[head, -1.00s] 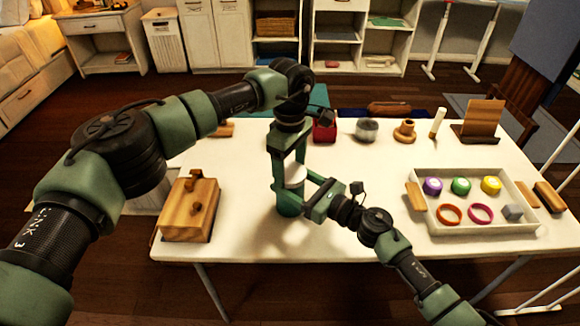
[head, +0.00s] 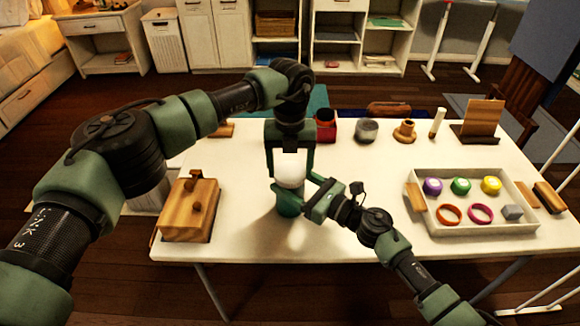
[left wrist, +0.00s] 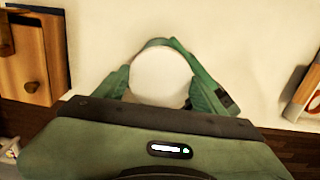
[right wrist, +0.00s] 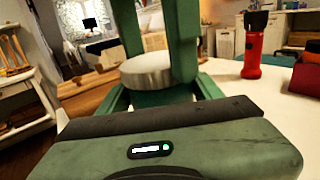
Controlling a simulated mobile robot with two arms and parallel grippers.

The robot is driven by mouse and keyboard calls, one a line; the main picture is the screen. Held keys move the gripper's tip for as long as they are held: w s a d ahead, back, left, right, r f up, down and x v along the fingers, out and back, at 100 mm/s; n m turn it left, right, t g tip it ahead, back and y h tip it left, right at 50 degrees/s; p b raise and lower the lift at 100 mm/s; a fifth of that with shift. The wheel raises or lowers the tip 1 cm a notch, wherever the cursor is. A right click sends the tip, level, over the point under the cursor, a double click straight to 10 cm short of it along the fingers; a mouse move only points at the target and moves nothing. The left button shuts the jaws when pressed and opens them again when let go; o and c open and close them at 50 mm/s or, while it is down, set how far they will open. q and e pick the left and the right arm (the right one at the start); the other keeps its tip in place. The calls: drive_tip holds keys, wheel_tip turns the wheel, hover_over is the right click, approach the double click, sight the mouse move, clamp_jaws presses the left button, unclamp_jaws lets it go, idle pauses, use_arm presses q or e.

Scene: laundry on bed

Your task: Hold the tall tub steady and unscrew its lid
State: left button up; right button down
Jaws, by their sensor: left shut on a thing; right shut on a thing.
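The tall tub (head: 289,204) stands upright on the white table, with a teal green body and a white lid (head: 290,168). My left gripper (head: 291,176) points down from above and is shut on the lid, one finger on each side. In the left wrist view the round lid (left wrist: 160,78) sits between its fingers. My right gripper (head: 300,199) comes in from the right and is shut on the tub's body below the lid. The right wrist view shows the lid's side (right wrist: 147,70) above the green body (right wrist: 160,97), which my right fingers partly hide.
A wooden box (head: 188,212) with a knob stands to the left. A white tray (head: 472,228) with rings and coloured pieces lies to the right. A red object (head: 326,131), grey jar (head: 367,130) and wooden piece (head: 405,131) stand behind. The front table middle is clear.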

sight(290, 171)
use_arm(q)
drive_tip(key=n, duration=0.4)
drive_tip(key=shift+n, duration=0.3)
drive_tip(key=shift+r, duration=0.3)
drive_tip(key=shift+r, duration=0.85)
drive_tip(key=shift+r, duration=2.05)
use_arm(e)
drive_tip(key=shift+c, duration=1)
unclamp_jaws()
drive_tip(key=shift+d, duration=0.1)
